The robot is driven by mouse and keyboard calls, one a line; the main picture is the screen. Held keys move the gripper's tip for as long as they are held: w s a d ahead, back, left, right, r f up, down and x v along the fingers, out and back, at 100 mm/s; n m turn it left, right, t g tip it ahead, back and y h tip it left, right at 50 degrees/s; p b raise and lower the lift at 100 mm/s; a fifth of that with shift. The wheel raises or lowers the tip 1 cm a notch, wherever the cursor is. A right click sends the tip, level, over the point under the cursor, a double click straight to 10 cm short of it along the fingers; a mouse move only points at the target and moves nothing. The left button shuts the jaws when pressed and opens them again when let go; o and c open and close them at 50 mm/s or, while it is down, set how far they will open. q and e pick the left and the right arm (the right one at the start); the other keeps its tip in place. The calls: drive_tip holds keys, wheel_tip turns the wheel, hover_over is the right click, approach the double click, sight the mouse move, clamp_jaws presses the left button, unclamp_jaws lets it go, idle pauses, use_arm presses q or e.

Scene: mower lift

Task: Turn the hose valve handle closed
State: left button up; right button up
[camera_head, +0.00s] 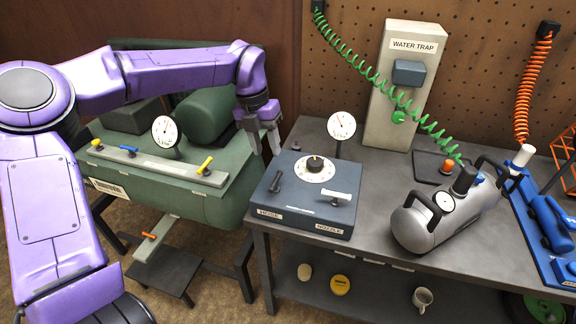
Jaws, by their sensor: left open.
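My left gripper (264,150) is open and empty, fingers pointing down, in the air between the green tank unit (190,195) and the blue-grey control box (310,200). An orange handle (149,236) is below the tank. The gripper appears apart from all of them. My right gripper is not in view.
The control box has a dial, a black lever (275,181) and a white lever (334,195). A silver canister (437,215) lies on the grey bench (385,260). A green coiled hose (375,75) hangs by the water trap (404,85).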

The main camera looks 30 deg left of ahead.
use_arm(q)
drive_tip(key=p, duration=0.1)
hover_over(276, 178)
drive_tip(key=s, duration=0.2)
drive_tip(key=f, duration=0.3)
drive_tip(key=a+f, duration=0.1)
drive_tip(key=f, duration=0.2)
drive_tip(key=w+f, duration=0.1)
drive_tip(key=f, duration=0.1)
drive_tip(key=w+d+f, duration=0.1)
drive_tip(key=shift+f, duration=0.2)
drive_tip(key=shift+a+f, duration=0.1)
drive_tip(key=shift+s+r, duration=0.25)
drive_tip(key=shift+s, duration=0.15)
drive_tip(key=shift+w, duration=0.1)
clamp_jaws()
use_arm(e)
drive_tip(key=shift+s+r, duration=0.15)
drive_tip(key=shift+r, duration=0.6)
